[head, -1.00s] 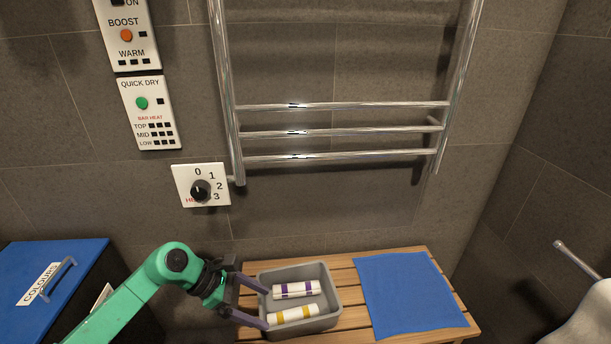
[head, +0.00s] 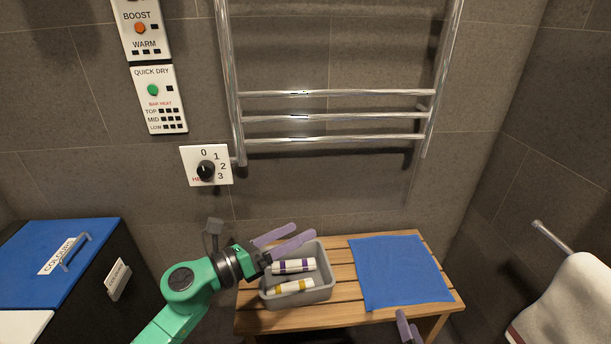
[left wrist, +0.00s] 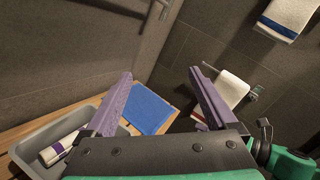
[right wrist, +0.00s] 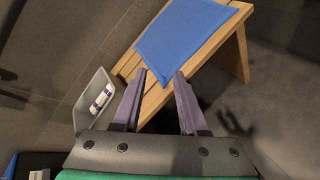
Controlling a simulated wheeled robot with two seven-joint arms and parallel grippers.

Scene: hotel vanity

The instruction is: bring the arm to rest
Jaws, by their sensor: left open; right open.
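My left gripper (head: 284,239) is open and empty. In the head view its arm comes in from the lower left and its fingers show over the back left part of the grey tray (head: 318,292). Its fingers (left wrist: 160,88) are spread in the left wrist view with nothing between them. My right gripper (head: 407,326) shows only in part at the bottom of the head view, in front of the bench. In the right wrist view its fingers (right wrist: 160,85) are apart and empty, with the bench edge beyond them.
The tray holds a purple-banded roll (head: 294,266) and a yellow-banded roll (head: 293,286). It stands on a slatted wooden bench (head: 342,273) beside a blue mat (head: 398,272). A blue-lidded bin (head: 60,262) is at left. A towel rail (head: 330,93) and heater dial (head: 206,169) are on the wall.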

